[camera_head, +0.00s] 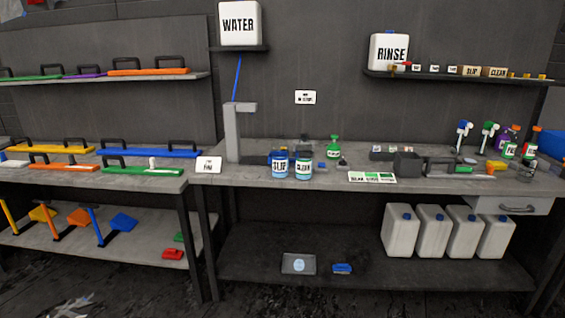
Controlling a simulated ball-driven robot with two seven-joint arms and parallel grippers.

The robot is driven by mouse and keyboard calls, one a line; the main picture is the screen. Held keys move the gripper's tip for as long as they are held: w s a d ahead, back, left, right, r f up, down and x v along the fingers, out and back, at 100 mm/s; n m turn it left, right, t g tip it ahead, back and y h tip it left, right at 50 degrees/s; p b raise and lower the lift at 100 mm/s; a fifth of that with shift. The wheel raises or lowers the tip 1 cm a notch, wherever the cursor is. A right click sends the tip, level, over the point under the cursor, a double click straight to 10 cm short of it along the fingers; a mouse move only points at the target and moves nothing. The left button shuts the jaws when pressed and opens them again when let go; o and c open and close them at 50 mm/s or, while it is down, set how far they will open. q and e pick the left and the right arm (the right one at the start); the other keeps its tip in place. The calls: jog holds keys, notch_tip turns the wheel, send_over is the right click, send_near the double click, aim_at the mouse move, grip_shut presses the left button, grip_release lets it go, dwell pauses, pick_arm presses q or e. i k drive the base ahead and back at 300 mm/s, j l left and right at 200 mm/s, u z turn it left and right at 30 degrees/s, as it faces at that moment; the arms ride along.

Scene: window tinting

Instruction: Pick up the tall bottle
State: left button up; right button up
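Several bottles stand on the grey workbench (230,177), and I cannot tell for certain which is the tall bottle. A bottle labelled SLIP (280,165) and one labelled CLEAN (303,166) stand side by side left of the bench's middle. A small green bottle (333,147) stands behind and right of them. At the right end are a blue-topped spray bottle (462,134), a green-topped spray bottle (487,136), a purple bottle (505,138) and an orange-topped bottle (531,141). All stand upright. Neither gripper can be made out.
A grey post (232,133) rises at the bench's left. A dark box (407,164) and a flat label card (372,177) lie right of middle. White jugs (400,231) stand on the lower shelf. A pale shape on the floor at bottom left is unclear.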

aim_at(280, 149)
jog(key=i+l+u, duration=0.25)
jog(key=i, duration=0.35)
jog(key=i+l+u, duration=0.2)
jog(key=i+l, duration=0.25)
jog(key=i, duration=0.1)
